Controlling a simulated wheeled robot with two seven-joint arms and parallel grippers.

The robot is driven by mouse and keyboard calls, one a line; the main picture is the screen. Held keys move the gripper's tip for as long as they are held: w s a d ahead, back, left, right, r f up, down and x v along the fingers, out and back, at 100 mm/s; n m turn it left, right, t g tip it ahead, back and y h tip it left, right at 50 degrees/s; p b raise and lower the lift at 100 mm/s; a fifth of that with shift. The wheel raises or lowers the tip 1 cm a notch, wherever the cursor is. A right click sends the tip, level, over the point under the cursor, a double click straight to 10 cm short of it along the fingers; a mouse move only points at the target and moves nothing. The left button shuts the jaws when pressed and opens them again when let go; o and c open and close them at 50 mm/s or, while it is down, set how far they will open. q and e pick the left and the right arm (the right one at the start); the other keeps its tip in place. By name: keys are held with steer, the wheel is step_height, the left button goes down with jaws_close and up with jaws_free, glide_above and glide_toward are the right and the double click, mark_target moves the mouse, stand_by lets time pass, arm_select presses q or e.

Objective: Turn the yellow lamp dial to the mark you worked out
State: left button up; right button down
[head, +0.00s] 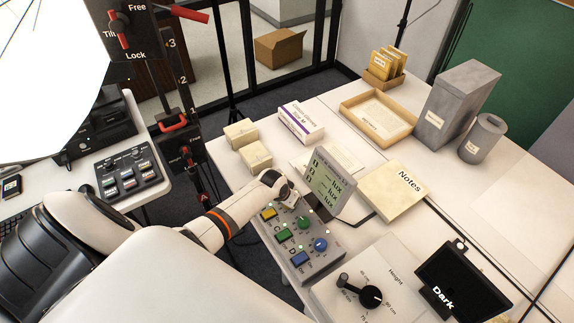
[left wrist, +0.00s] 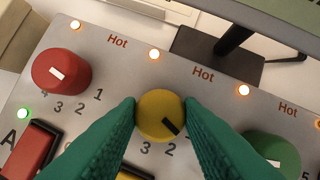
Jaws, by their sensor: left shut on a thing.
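The yellow dial (left wrist: 160,112) sits on a grey control panel (left wrist: 110,75). Its dark pointer line points down and right, to the right of the printed 2; the mark there is hidden by a finger. My left gripper (left wrist: 160,118) is shut on the yellow dial, one green fingertip on each side. In the head view my left gripper (head: 288,196) is over the far left part of the panel (head: 322,262) and hides the dial. The red dial (left wrist: 62,71) is left of the yellow one and the green dial (left wrist: 270,152) right. My right gripper is not in view.
Orange lights (left wrist: 154,54) labelled Hot line the panel's far edge. A lux display (head: 328,185) stands just behind the panel, close to my left gripper. A blue dial (head: 320,244), Notes pad (head: 393,190), Height dial (head: 371,297) and Dark screen (head: 462,285) are nearby.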

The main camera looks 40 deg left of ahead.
arm_select(q)
steer(key=shift+d+n+y+p, duration=0.1)
steer(key=shift+n+y+p, duration=0.45)
steer(key=shift+n, duration=0.65)
steer(key=o, duration=1)
steer(key=shift+s+r, duration=0.15)
steer(key=shift+r, duration=0.3)
steer(key=v, duration=1.1)
steer(key=shift+p, duration=0.4)
